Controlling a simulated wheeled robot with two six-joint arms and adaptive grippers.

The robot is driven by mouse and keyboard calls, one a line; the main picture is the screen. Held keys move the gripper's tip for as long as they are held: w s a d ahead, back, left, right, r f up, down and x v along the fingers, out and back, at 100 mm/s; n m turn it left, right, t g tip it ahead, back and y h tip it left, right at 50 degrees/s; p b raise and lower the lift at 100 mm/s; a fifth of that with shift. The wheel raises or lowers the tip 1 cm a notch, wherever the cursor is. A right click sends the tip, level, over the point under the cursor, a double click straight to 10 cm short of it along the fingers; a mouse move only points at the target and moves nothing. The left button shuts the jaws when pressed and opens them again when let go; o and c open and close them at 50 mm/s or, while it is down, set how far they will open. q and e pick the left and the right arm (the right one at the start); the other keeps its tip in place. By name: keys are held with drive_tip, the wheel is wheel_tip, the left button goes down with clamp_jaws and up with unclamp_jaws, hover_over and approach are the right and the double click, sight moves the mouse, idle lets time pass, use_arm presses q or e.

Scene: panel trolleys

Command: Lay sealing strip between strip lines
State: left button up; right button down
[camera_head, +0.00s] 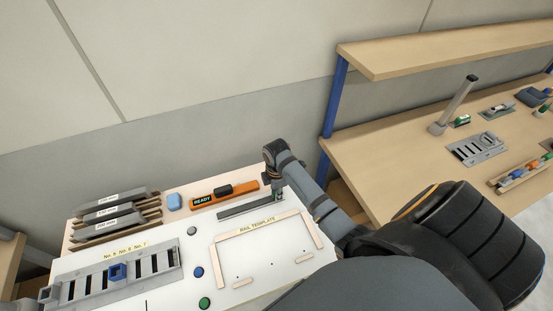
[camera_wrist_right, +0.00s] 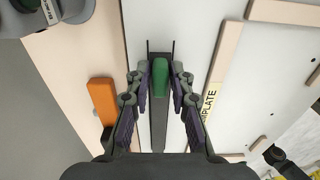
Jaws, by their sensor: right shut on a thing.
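My right gripper (camera_head: 277,196) reaches down over the far right part of the white panel, at the right end of a long dark grey strip (camera_head: 243,208). In the right wrist view, its two fingers (camera_wrist_right: 161,78) are shut on a green piece (camera_wrist_right: 161,84). The grey strip (camera_wrist_right: 159,128) runs below and in line with the green piece, with thin dark lines along its edges. I cannot tell whether the green piece touches the strip. The left gripper is not in view.
A wooden-framed "RAIL TEMPLATE" (camera_head: 217,257) lies in front of the strip. A slotted rack (camera_head: 150,270) stands left. A wooden bench (camera_head: 375,155) is to the right.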

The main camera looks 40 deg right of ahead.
drive_tip(key=shift+f, duration=0.6)
drive_tip(key=c, duration=1.1)
unclamp_jaws()
wheel_tip(320, 180, up, 12)
